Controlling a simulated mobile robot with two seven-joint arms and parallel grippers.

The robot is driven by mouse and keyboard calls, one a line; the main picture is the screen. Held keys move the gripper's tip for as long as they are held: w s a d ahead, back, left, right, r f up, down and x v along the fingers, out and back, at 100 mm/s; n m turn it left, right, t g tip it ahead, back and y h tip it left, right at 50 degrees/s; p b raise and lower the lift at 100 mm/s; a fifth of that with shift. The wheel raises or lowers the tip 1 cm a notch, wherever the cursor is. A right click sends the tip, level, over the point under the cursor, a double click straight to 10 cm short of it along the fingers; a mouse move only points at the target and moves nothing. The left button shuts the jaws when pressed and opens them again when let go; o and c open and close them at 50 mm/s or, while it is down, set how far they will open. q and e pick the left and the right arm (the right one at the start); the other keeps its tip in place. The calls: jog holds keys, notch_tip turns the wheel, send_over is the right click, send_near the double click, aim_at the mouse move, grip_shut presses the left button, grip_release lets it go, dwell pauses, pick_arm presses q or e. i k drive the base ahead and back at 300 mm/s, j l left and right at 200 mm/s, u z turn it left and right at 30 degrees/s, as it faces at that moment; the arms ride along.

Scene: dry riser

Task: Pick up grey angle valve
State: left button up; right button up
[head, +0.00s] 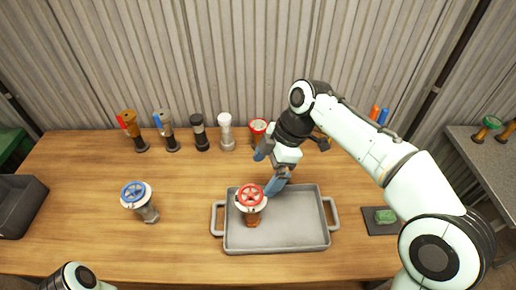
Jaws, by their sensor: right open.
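A valve with a blue handwheel and a grey body (148,213) stands on the table at the left; it looks like the grey angle valve. A second valve with a red handwheel (251,197) and a brown body stands in the grey tray (290,238). My right gripper (268,168) is open, with blue fingers, above the tray's back left edge. It is just behind the red-wheeled valve and well to the right of the blue-wheeled one. Nothing shows between its fingers. Of my left arm only a link shows at the bottom left; its gripper is out of view.
Along the back stand a brass fitting with a red lever (131,130), a grey one with a blue lever (167,132), a black one (200,133), a white one (226,132) and a red-topped one (258,128). A dark bin (20,205) stands left.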

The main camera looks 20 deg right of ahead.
aim_at(144, 206)
jog(key=k, duration=1)
